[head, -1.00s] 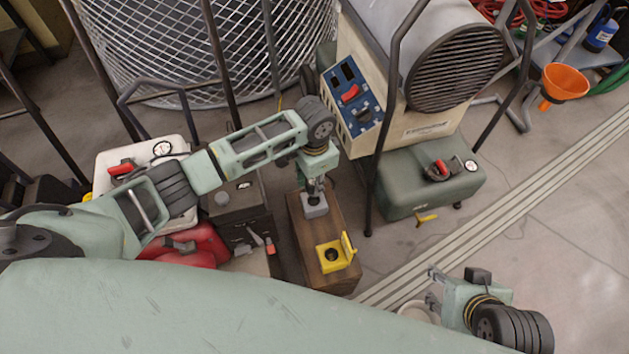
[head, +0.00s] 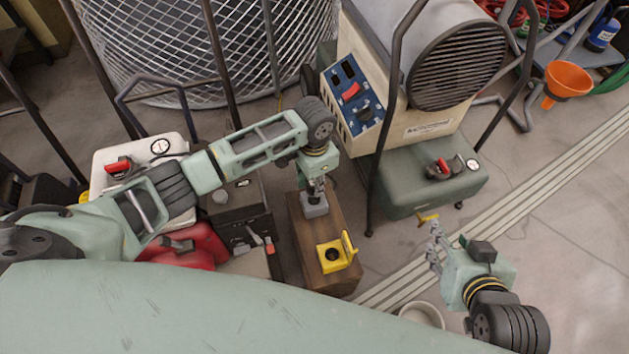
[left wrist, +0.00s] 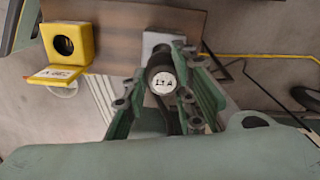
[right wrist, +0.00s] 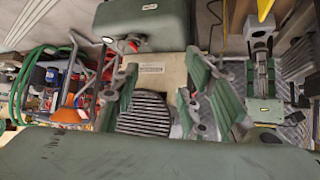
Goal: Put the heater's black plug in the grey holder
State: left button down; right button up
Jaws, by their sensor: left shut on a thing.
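The black plug (left wrist: 160,65), with a white end label that seems to read "13 A", sits between the fingers of my left gripper (head: 317,183), which is shut on it. The grey holder (head: 315,207) is on the wooden block (head: 309,240), directly below that gripper. In the left wrist view the grey holder (left wrist: 153,40) shows behind the plug, which partly covers it. I cannot tell how deep the plug sits in it. The heater (head: 422,127) is a cream case with a round black grille. My right gripper (head: 434,250) is open and empty, off to the right.
A yellow socket with a raised lid (head: 331,267) is on the block's near end. A green tank (head: 421,193) with a dark frame stands to the right. Red (head: 202,245) and white (head: 146,150) cans stand left. Open floor lies at the lower right.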

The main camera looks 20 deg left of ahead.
pick_arm(q)
jog(key=shift+f+b, duration=0.3)
jog(key=shift+b, duration=0.05)
jog(key=shift+f, duration=0.1)
pick_arm(e)
jog(key=w+r+t, duration=0.1)
jog(key=w+a+r+t, duration=0.1)
jog(key=w+r+t, duration=0.1)
jog(key=r, duration=0.1)
jog(key=shift+w+a+y, duration=0.25)
jog(key=shift+w+y, duration=0.05)
jog(key=shift+y, duration=0.1)
jog(key=shift+s+f, duration=0.15)
jog(key=shift+f, duration=0.1)
pick_arm(q)
jog(key=shift+p, duration=0.45)
pick_arm(e)
jog(key=s+d+f+g, duration=0.1)
jog(key=s+f+g, duration=0.2)
jog(key=s+f, duration=0.1)
jog(key=shift+d+h, duration=0.35)
jog(key=shift+h, duration=0.05)
dwell(0.5)
jog(key=shift+s+d+f+g, duration=0.1)
jog(key=shift+s+g, duration=0.1)
jog(key=shift+g, duration=0.1)
dwell(0.4)
jog(key=shift+s+d+f+g, duration=0.2)
jog(key=shift+s+f+g, duration=0.15)
jog(key=shift+s, duration=0.1)
